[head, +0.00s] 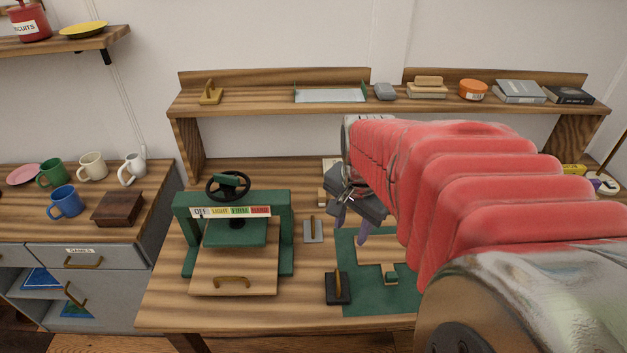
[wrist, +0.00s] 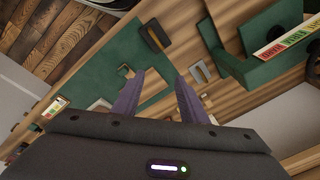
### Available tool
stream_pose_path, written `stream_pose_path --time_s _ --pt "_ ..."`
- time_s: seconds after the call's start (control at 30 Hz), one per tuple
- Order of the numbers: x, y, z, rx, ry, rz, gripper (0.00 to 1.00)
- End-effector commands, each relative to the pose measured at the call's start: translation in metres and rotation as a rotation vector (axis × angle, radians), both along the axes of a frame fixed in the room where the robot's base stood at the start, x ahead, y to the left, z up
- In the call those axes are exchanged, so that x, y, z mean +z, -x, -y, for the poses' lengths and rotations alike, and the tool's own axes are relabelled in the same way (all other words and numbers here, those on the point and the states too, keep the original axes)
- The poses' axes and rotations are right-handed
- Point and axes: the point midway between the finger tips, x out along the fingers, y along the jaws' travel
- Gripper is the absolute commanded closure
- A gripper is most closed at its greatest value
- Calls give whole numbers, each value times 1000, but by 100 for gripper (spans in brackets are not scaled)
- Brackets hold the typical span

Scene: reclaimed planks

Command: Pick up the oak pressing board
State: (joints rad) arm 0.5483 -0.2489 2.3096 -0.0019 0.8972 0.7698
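My gripper (head: 352,218) hangs over the bench between the press and the green mat. In the wrist view its two purple fingers (wrist: 160,76) stand apart with nothing between them. A small wood-coloured board with an upright handle (head: 210,96) stands at the left end of the back shelf; it looks like the oak pressing board. A grey handled plate (head: 313,236) lies just left of my gripper, and a black handled block (head: 338,290) stands nearer the front. Both also show in the wrist view, the grey plate (wrist: 200,73) and black block (wrist: 155,38).
The green press (head: 188,240) with its handled wooden plate (head: 233,277) stands on the left. A green mat (head: 372,304) with wooden pieces lies at right, partly behind my arm. The shelf (head: 260,101) also holds a glass tray, tins and boxes. Mugs stand on the left cabinet.

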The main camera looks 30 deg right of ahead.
Motion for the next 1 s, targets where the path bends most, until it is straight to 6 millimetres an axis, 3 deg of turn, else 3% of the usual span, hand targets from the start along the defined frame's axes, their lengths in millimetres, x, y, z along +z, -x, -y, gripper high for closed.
stream_pose_path --time_s 0.2,0.4,0.6,1.0 --pt "-35 21 65 -398 -83 -60 61" --pt "-63 45 107 -687 -137 -99 61" --pt "-72 54 121 -790 -154 -110 61" --pt "-77 54 120 -787 -154 -111 61"
